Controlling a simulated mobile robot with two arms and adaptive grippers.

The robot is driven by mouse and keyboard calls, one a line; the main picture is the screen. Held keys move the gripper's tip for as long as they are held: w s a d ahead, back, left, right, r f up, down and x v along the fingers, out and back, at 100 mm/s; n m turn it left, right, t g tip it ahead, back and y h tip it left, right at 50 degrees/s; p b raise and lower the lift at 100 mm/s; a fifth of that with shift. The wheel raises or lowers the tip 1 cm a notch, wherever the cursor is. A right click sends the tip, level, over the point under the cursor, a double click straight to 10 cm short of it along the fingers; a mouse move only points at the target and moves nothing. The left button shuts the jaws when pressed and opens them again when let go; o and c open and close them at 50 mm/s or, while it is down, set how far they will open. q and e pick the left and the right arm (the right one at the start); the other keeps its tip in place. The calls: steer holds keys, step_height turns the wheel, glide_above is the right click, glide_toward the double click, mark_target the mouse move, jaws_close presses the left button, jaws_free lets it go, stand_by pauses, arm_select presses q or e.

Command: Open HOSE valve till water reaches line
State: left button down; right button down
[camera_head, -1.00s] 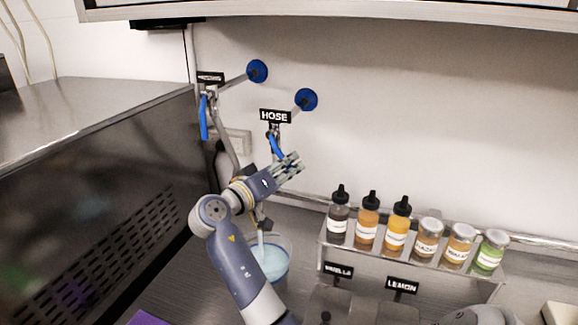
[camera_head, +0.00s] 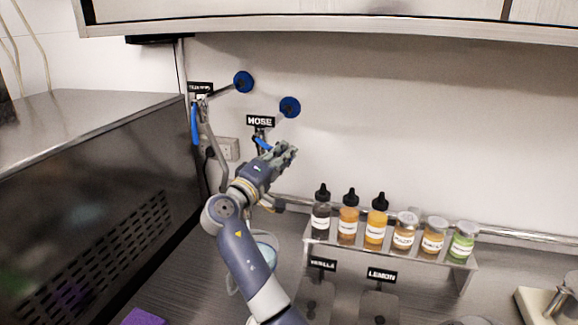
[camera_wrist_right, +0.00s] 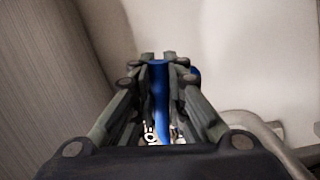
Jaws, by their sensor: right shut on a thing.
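The HOSE label (camera_head: 260,121) hangs on the wall above a valve with a blue handle (camera_head: 263,145), which is tilted. My right gripper (camera_head: 285,153) is at this handle. In the right wrist view the blue handle (camera_wrist_right: 160,95) lies between the gripper's two fingers, which are shut on it. A clear container (camera_head: 266,244) with pale bluish contents stands below, partly hidden behind my right arm. Its fill line and water level cannot be made out. No water stream is visible now. My left gripper is not in view.
Another valve with a hanging blue handle (camera_head: 195,124) is left of the HOSE valve. A rack (camera_head: 400,252) of bottles and jars stands to the right, with VANILLA (camera_head: 322,264) and LEMON (camera_head: 382,275) labels in front. A dark machine (camera_head: 95,215) fills the left side.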

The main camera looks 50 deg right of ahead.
steer(key=shift+s+r+n, duration=0.2)
steer(key=shift+r+n, duration=0.35)
steer(key=shift+n, duration=0.35)
steer(key=shift+d+r+n+t+p, duration=0.1)
steer(key=shift+r+n+t+p, duration=0.15)
steer(key=shift+n+t+p, duration=0.15)
steer(key=shift+r, duration=0.15)
steer(key=shift+r+n+t+p, duration=0.3)
steer(key=shift+n+t+p, duration=0.1)
steer(key=shift+n, duration=0.5)
steer(key=c, duration=1.6)
jaws_free()
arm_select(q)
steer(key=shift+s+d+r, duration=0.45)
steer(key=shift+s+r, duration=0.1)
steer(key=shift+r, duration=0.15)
arm_select(e)
steer(key=shift+a+r, duration=0.1)
steer(key=shift+a, duration=0.1)
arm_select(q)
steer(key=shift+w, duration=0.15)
